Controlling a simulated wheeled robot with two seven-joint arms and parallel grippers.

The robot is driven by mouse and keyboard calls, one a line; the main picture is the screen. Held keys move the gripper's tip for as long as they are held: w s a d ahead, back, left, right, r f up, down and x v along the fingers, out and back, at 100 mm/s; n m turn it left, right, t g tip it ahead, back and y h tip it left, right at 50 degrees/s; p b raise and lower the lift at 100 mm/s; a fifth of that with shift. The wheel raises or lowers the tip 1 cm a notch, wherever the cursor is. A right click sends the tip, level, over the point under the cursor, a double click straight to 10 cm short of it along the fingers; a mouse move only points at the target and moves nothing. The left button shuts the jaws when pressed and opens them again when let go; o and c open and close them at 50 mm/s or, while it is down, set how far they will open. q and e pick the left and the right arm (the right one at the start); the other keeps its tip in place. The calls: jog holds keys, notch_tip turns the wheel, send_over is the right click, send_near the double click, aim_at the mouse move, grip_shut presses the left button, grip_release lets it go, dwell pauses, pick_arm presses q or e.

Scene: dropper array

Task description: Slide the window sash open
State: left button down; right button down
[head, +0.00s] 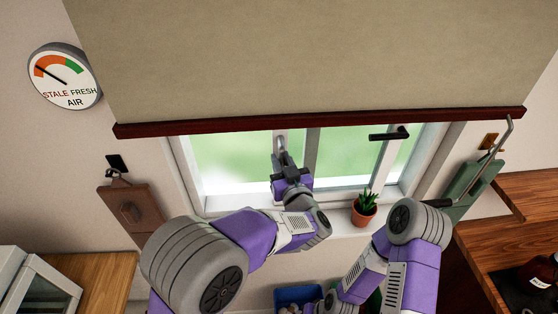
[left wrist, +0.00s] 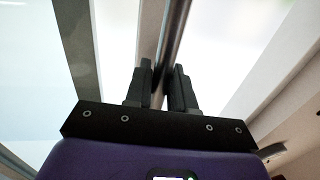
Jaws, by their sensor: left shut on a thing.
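The window sash (head: 281,140) is a white-framed pane in the window behind the sill, its upper part hidden by a lowered blind. A grey vertical bar handle (left wrist: 176,40) runs along its stile in the left wrist view. My left gripper (head: 287,166) reaches up to the stile, and in the left wrist view its black fingers (left wrist: 162,86) stand on either side of the bar, shut on it. My right arm shows at the lower right, but its fingers are not visible.
A beige blind (head: 310,60) with a dark red bottom rail hangs over the window. A potted plant (head: 364,211) stands on the sill (head: 340,225). A black lever (head: 390,134) is at the right pane. A wall gauge (head: 65,76) points to the stale side. A blue bin (head: 288,295) is below.

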pick_arm(q)
jog(key=c, duration=1.1)
grip_release()
jog(key=b+v, duration=0.1)
jog(key=v, duration=0.6)
jog(key=shift+s, duration=0.3)
jog(key=shift+d, duration=0.1)
